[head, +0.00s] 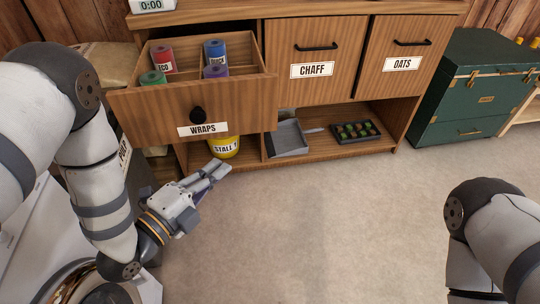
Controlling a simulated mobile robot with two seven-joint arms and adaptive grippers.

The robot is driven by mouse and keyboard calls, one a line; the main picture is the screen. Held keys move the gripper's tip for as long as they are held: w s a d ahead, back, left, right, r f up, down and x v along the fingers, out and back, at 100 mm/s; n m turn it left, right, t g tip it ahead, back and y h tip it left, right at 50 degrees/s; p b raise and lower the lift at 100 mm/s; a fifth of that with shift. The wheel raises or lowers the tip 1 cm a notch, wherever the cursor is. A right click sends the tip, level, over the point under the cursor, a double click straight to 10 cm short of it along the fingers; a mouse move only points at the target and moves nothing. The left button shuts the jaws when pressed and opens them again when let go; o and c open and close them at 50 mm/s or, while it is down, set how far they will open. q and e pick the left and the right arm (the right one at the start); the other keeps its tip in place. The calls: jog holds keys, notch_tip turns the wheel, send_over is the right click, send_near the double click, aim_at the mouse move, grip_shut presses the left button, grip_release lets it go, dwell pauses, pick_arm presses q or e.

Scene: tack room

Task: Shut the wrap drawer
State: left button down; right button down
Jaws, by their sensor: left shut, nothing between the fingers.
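The wrap drawer (140,118) is pulled out at the left of the wooden cabinet, with a dark round knob (197,115) and a label reading WRAPS on its front. Inside stand a red wrap (162,60), a blue wrap (214,53), a green wrap (152,78) and a purple wrap (215,71). My left gripper (218,170) is shut and empty, below and in front of the drawer front, apart from the knob. On the right, only part of my right arm shows; its gripper is out of view.
The CHAFF door (315,88) and OATS door (403,82) are shut. The lower shelf holds a yellow STALL 1 bucket (224,148), a grey scoop (288,138) and a dark tray (356,131). A green trunk (470,90) stands right. The floor in front is clear.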

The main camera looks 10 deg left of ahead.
pick_arm(q)
jog(key=r, duration=0.1)
jog(key=b, duration=0.1)
send_near(259, 114)
jog(key=w+d, duration=0.3)
jog(key=shift+w+a+f+m+h, duration=0.3)
jog(key=shift+w+a+m, duration=0.1)
jog(key=shift+w, duration=0.2)
pick_arm(e)
jog(key=shift+s+f, duration=0.3)
jog(key=shift+f, duration=0.35)
